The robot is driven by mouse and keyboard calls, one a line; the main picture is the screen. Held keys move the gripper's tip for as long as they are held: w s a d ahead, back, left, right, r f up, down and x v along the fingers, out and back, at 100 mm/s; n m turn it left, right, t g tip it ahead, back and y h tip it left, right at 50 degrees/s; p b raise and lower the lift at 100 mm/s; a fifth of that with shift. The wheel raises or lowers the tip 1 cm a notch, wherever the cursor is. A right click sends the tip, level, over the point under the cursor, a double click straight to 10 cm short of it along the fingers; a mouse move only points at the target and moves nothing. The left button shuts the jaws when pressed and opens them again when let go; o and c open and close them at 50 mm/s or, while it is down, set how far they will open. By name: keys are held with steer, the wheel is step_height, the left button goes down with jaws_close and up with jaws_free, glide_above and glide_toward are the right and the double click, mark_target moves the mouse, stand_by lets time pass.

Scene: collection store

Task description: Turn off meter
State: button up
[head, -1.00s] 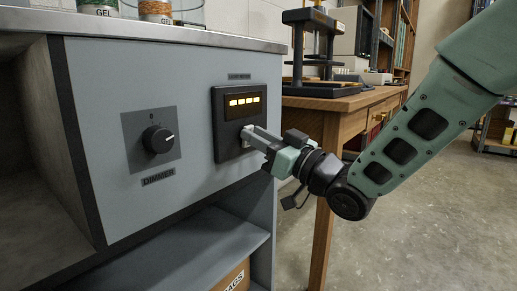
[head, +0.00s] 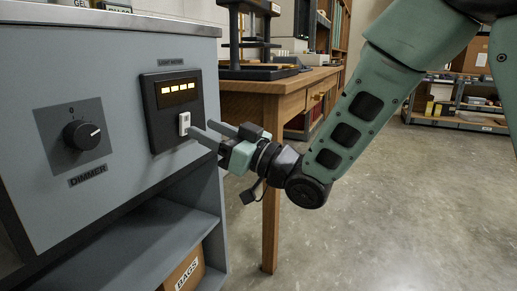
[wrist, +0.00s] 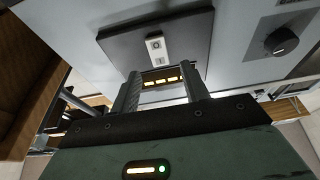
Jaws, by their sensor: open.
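The light meter (head: 173,105) is a dark panel on the grey cabinet front, with a display (head: 178,92) showing several lit yellow bars. Below the display is a white rocker switch (head: 184,123). In the wrist view the switch (wrist: 156,46) shows a square mark and stands just beyond my fingertips, with the lit display (wrist: 162,80) seen between the fingers. My gripper (head: 211,132) is open and empty, its fingers pointing at the panel just right of and slightly below the switch. It appears apart from the switch.
A dimmer knob (head: 82,134) is on the same cabinet front to the left. Below is an open shelf with a box labelled BAGS (head: 184,272). A wooden table (head: 290,88) with a black press stands behind. The floor at right is clear.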

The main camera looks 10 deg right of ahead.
steer(key=b+v, duration=1.1)
steer(key=v, duration=0.2)
steer(key=shift+s+d, duration=0.15)
steer(key=shift+d, duration=0.1)
